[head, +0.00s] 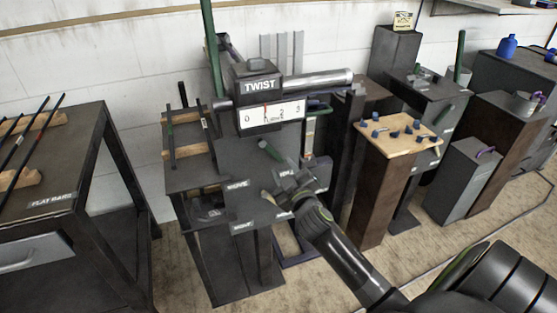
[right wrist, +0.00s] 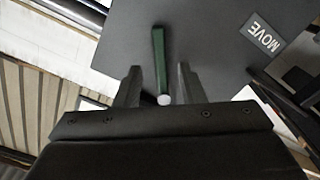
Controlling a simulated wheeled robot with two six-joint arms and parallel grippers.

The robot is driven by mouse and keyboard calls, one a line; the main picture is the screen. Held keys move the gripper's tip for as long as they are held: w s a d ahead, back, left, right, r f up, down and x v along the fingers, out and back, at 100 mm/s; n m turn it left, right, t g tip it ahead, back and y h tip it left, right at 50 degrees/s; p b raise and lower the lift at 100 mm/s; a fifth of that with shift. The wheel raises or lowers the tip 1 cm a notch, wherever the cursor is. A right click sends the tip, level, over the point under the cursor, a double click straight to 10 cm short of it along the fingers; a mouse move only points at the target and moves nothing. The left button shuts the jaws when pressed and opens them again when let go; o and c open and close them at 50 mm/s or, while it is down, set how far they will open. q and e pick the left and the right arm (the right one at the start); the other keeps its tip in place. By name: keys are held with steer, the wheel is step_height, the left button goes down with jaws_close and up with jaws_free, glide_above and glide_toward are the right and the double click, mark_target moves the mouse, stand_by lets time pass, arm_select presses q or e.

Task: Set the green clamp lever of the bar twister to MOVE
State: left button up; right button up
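The bar twister (head: 253,115) stands in the middle of the head view, with a TWIST sign and a numbered scale. The green clamp lever (right wrist: 159,60) shows in the right wrist view, lying over a grey plate with a pale round end toward my gripper. The MOVE label (right wrist: 262,36) is to the right of the lever there; it also shows in the head view (head: 237,184). My right gripper (right wrist: 158,85) is open, its two fingers on either side of the lever with gaps visible. In the head view my right gripper (head: 285,188) is low in front of the twister. My left gripper is out of view.
A FLAT BARS bench (head: 75,220) with dark bars is at the left. A tall green handle (head: 211,50) rises beside the twister. A wooden-topped pedestal (head: 393,146) with small blue pieces stands to the right, with more dark pedestals behind. Floor shows between the stands.

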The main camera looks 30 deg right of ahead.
mark_target(276, 157)
steer(key=shift+x, duration=2.35)
jaws_close()
